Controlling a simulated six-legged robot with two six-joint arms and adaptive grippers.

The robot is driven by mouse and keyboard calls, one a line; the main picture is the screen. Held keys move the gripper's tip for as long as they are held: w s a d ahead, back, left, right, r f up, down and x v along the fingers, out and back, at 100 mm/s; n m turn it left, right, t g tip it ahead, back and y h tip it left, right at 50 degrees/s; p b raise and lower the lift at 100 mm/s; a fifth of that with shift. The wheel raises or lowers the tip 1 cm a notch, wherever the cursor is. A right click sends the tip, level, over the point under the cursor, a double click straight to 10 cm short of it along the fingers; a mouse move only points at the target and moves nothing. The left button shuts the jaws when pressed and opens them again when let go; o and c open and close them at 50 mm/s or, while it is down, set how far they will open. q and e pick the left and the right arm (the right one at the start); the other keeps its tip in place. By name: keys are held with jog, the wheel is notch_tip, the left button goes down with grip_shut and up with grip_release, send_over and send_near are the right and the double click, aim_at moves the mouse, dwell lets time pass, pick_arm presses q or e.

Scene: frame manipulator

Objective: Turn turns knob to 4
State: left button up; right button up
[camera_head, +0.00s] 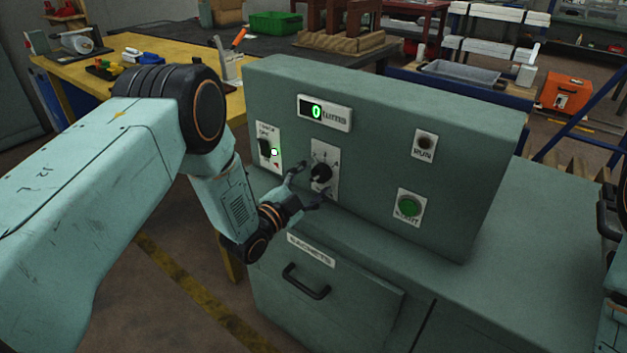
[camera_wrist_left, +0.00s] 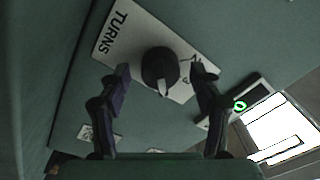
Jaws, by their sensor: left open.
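The black turns knob (camera_head: 321,173) sits on a white plate on the front of the green control box. In the left wrist view the knob (camera_wrist_left: 160,70) has a pale pointer mark, and its plate reads TURNS (camera_wrist_left: 113,33). My left gripper (camera_head: 306,182) is open in front of the knob. In the left wrist view its two fingers (camera_wrist_left: 160,80) stand on either side of the knob, with gaps to it. The digits on the plate are too small or covered to read fully.
The box carries a display (camera_head: 325,113) showing a green 0, a lit power switch (camera_head: 266,150), a RUN lamp (camera_head: 426,145) and a green button (camera_head: 409,207). A drawer handle (camera_head: 305,282) sticks out below. A yellow workbench (camera_head: 180,52) stands behind at left.

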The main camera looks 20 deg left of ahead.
pick_arm(q)
jog(key=v, duration=1.2)
jog(key=s+f+n+g+y, duration=0.4)
jog(key=s+f+n+g, duration=0.55)
jog(key=f, duration=0.55)
jog(key=s+f+n+g+y, duration=0.1)
jog(key=s+g, duration=0.3)
jog(key=s, duration=0.9)
jog(key=s+f+n+g+y, duration=0.1)
jog(key=s+n+g, duration=0.3)
jog(key=s, duration=0.9)
jog(key=shift+d+f, duration=0.45)
jog(key=shift+f, duration=0.3)
jog(key=shift+s, duration=0.1)
